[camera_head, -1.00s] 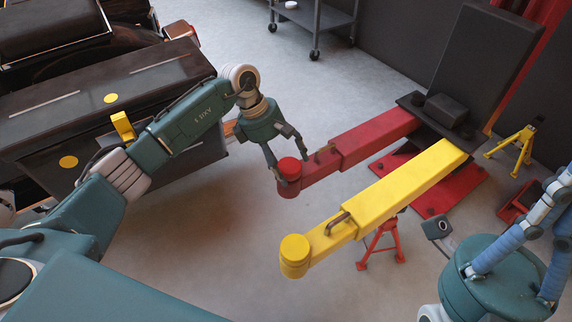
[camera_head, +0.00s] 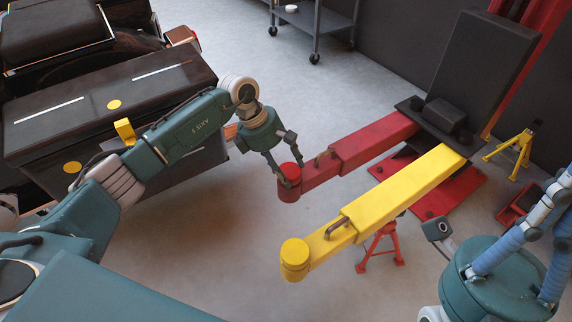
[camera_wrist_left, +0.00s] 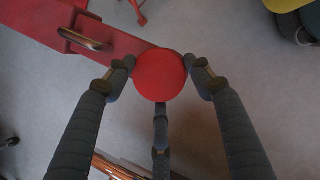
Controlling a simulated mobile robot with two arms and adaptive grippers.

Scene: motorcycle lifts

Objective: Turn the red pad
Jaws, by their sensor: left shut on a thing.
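The red pad (camera_head: 289,172) is a round red disc on the free end of the red lift arm (camera_head: 375,143). My left gripper (camera_head: 288,178) comes down from above and is shut on the pad. In the wrist view its fingers touch the pad's rim on both sides, with a third finger at the lower edge. My right gripper (camera_head: 530,250) is partly in view at the lower right; its fingertips run out of the picture.
A yellow lift arm (camera_head: 405,187) with a yellow pad (camera_head: 294,252) lies beside the red arm. A handle (camera_head: 325,158) rises from the red arm near the pad. Red (camera_head: 380,245) and yellow (camera_head: 515,148) stands are on the right.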

